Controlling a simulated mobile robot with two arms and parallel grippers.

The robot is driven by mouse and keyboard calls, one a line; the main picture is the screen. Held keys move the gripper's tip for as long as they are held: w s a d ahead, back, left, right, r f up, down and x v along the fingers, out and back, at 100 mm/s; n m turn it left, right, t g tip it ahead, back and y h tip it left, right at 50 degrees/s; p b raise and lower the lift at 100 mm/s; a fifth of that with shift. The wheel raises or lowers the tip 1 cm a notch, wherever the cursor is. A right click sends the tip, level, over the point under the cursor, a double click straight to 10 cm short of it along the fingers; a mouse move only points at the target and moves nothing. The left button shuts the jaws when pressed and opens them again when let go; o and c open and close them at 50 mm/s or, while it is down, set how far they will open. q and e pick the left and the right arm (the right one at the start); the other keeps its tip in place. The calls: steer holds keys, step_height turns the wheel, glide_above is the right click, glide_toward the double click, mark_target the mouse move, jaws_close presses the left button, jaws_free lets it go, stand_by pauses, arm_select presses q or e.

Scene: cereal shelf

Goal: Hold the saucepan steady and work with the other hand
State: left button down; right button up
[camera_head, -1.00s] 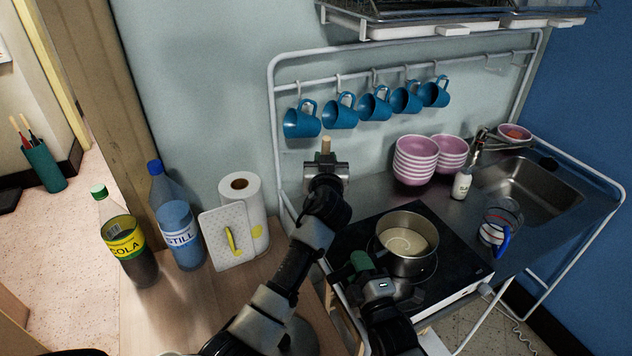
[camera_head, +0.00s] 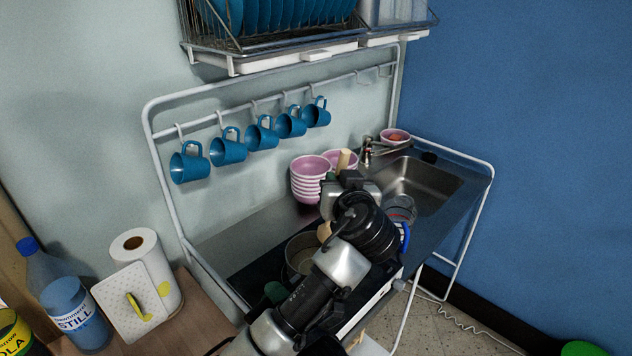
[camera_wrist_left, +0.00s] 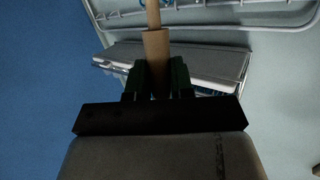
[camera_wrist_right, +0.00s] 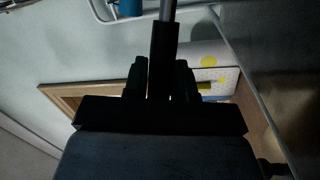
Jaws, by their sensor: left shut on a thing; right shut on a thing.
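The saucepan (camera_head: 299,254) stands on the black hob, mostly hidden behind my left arm. My left gripper (camera_wrist_left: 158,78) is shut on a wooden utensil (camera_wrist_left: 155,45), whose top (camera_head: 346,159) sticks up above the gripper in the head view. Its lower end seems to show as a wooden bit (camera_head: 323,232) over the pan's rim; whether it touches the pan or its contents is hidden. My right gripper (camera_wrist_right: 160,82) is shut on a dark handle (camera_wrist_right: 163,45) with a metal shaft, apparently the saucepan's. In the head view a green finger (camera_head: 275,292) of it shows left of the pan.
Pink bowls (camera_head: 307,182) are stacked behind the pan. A glass jug (camera_head: 400,208) stands near the sink (camera_head: 425,185). Blue mugs (camera_head: 228,150) hang from the rail. A paper roll (camera_head: 165,285) and a water bottle (camera_head: 75,312) stand at the left. A dish rack (camera_head: 270,55) hangs above.

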mark_target(328, 225)
arm_select(q)
steer(key=shift+w+a+f, duration=0.3)
steer(key=shift+f, duration=1.65)
steer(key=shift+w+a+f, duration=0.25)
steer(key=shift+f, duration=1.75)
steer(key=shift+w+a+f, duration=0.3)
steer(key=shift+f, duration=1.65)
